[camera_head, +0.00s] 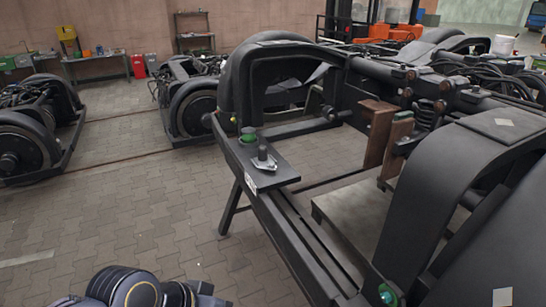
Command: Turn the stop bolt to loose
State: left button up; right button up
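The tram bogie frame (285,225) fills the right half of the head view. On a dark flat plate at its near left end stands a short dark bolt-like post (263,153) with a light metal piece at its foot. A green round part (248,135) sits just behind it. I cannot tell for sure which part is the stop bolt, or how far it is turned. Part of my own dark arm shows at the bottom left, well apart from the plate. Neither gripper is in view.
Another green part (387,293) sits low on the near frame. Wooden blocks (378,133) stand within the bogie. Other bogies (190,105) stand behind and at the far left (25,140). The paved floor (130,200) at left is clear. A workbench (95,65) lines the wall.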

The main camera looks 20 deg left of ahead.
aim_at(272, 166)
jog(key=i+j, duration=0.1)
jog(key=j, duration=0.25)
jog(key=i+j+z, duration=0.1)
jog(key=j, duration=0.2)
jog(key=i+j, duration=0.15)
jog(key=j, duration=0.2)
jog(key=i+j+z, duration=0.1)
jog(key=j, duration=0.25)
jog(key=i+j+z, duration=0.1)
jog(key=j, duration=0.3)
jog(key=i+j+z, duration=0.1)
jog(key=i+j, duration=0.15)
jog(key=j, duration=0.15)
jog(key=i+j, duration=0.2)
jog(key=j, duration=0.25)
jog(key=i+j+z, duration=0.15)
jog(key=j, duration=0.25)
jog(key=i+j+z, duration=0.1)
jog(key=j, duration=0.35)
jog(key=i+j+z, duration=0.1)
jog(key=j, duration=0.35)
jog(key=i+j+z, duration=0.1)
jog(key=j, duration=0.35)
jog(key=i+j, duration=0.15)
jog(key=j, duration=0.35)
jog(key=z, duration=0.05)
